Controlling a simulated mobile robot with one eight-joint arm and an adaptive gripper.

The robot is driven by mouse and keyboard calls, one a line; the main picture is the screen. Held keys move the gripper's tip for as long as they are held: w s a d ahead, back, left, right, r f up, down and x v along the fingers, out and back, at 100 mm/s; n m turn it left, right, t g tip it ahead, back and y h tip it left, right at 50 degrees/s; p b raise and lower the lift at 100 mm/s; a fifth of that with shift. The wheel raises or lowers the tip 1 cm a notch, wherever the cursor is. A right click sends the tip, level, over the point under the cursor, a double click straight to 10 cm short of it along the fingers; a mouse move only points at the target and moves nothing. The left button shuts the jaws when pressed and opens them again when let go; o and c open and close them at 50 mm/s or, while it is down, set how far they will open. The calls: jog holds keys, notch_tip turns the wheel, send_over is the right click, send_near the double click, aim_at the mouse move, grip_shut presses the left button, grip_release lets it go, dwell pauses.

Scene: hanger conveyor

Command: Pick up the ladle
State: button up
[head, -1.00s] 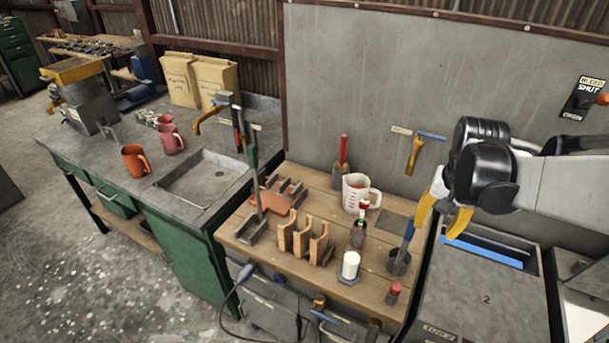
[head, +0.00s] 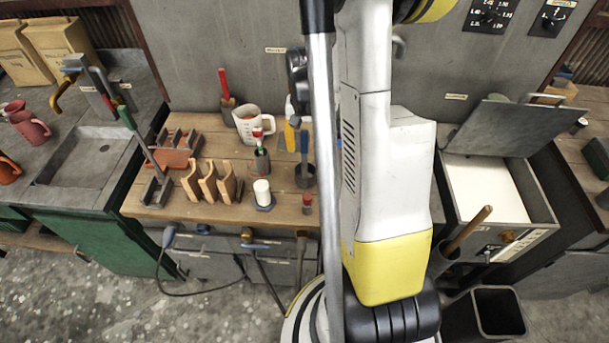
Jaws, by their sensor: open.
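I cannot tell for sure which thing is the ladle. A tool with a blue handle (head: 304,146) stands upright in a dark cup (head: 305,179) at the right of the wooden bench top. A long thin tool with a green handle (head: 127,118) leans at the left of that bench, its lower end in a grey block. A wooden handle (head: 470,228) sticks up at a slant from a dark container at the right.
A white measuring jug (head: 246,125), a small dark bottle (head: 260,160), a white cylinder (head: 263,192), a red-topped piece (head: 307,203) and a slotted wooden rack (head: 210,182) crowd the bench. An open-lidded box (head: 497,200) and a black bin (head: 497,312) are at the right.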

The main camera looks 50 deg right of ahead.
jog(key=shift+f, duration=0.95)
grip_shut()
jog(key=shift+r, duration=0.15)
